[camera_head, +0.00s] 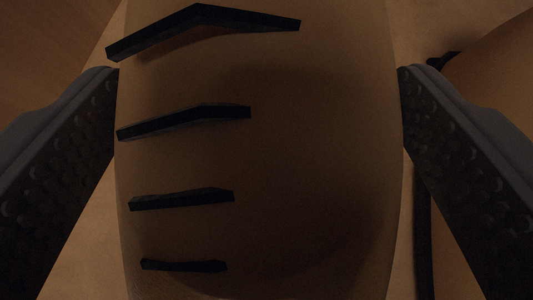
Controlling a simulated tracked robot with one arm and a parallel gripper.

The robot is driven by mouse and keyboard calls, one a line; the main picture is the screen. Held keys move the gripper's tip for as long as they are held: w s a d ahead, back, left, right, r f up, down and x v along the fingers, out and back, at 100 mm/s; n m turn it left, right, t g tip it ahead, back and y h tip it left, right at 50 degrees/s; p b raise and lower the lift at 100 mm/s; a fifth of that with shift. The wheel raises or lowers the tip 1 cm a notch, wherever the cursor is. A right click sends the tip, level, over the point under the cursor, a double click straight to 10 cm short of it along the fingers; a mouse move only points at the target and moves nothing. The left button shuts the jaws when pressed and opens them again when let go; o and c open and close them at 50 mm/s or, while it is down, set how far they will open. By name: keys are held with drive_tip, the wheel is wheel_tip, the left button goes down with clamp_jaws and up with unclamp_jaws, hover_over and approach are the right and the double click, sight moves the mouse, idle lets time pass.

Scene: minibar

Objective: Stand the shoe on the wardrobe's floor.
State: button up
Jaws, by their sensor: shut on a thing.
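A tan-brown shoe (300,180) with several dark raised strips (190,118) across its left part fills the middle of the head camera view. It is very close to the camera and runs past the top and bottom edges of the picture. My gripper (260,90) is shut on the shoe, with one dark textured finger against its left side and the other against its right side. The shoe's ends and underside are out of view. I cannot tell whether it touches the surface beyond it.
A dim tan surface (92,255) shows behind the shoe. A brown wood-like surface (45,45) is at the upper left. Another tan rounded thing (495,85) with dark parts is at the right, close beside the right finger. The light is low.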

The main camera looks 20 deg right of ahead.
sight(261, 164)
drive_tip(key=shift+f+b, duration=0.85)
drive_tip(key=shift+f, duration=1.55)
drive_tip(key=o, duration=1.3)
drive_tip(key=shift+r, duration=0.1)
drive_tip(key=p+v, duration=0.4)
drive_tip(key=v, duration=0.8)
drive_tip(key=shift+a, duration=0.1)
